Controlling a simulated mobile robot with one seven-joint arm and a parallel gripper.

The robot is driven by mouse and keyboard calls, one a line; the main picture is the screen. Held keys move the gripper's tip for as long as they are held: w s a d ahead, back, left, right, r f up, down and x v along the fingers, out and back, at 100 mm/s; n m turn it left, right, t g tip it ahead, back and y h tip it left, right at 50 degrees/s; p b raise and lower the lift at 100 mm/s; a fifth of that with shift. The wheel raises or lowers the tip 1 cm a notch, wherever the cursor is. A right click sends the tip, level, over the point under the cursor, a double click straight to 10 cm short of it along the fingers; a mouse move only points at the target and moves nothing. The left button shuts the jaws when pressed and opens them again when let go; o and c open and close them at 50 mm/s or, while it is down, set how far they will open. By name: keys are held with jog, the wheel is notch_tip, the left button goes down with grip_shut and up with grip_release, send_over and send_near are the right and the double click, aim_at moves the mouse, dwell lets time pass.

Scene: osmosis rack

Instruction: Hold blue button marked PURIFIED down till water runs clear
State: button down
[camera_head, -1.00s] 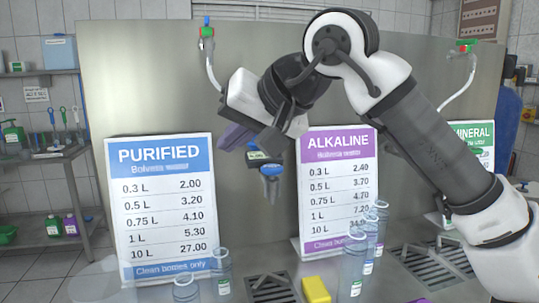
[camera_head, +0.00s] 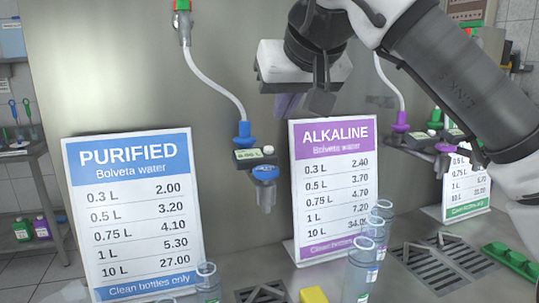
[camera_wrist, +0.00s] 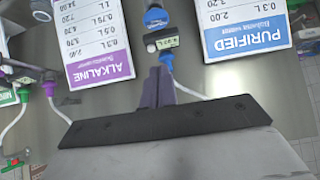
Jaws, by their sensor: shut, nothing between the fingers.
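The purified dispenser (camera_head: 248,155) is a small dark unit on the steel panel, with a blue hose fitting above. A blue round part (camera_head: 265,172) sits low on its front over a clear nozzle (camera_head: 266,198); any lettering on it is too small to read. In the wrist view the dispenser (camera_wrist: 166,43) and blue part (camera_wrist: 156,18) appear upside down. My gripper (camera_head: 289,106) has purple fingers, shut and empty, above and right of the dispenser. In the wrist view the gripper's fingertips (camera_wrist: 158,70) appear just below the dispenser; contact cannot be told. No flowing water is visible.
The PURIFIED sign (camera_head: 135,215) stands left and the ALKALINE sign (camera_head: 333,190) right of the dispenser. Clear bottles (camera_head: 362,268), a yellow block (camera_head: 313,296) and drain grates (camera_head: 425,270) are on the counter below. A white hose (camera_head: 212,82) runs down to the dispenser.

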jog(key=p, duration=0.1)
send_over(268, 172)
jog(key=f, duration=0.6)
jog(key=shift+s+d+f, duration=0.15)
jog(key=shift+s+f, duration=0.2)
jog(key=shift+s, duration=0.05)
jog(key=f, duration=0.2)
jog(key=shift+w+f+p, duration=0.2)
jog(key=shift+f+p, duration=0.15)
jog(key=shift+p, duration=0.05)
jog(key=shift+f, duration=0.85)
jog(key=shift+f+b, duration=0.75)
jog(key=shift+f, duration=0.2)
jog(key=shift+s, duration=0.1)
jog(key=shift+f, duration=0.15)
dwell(3.9)
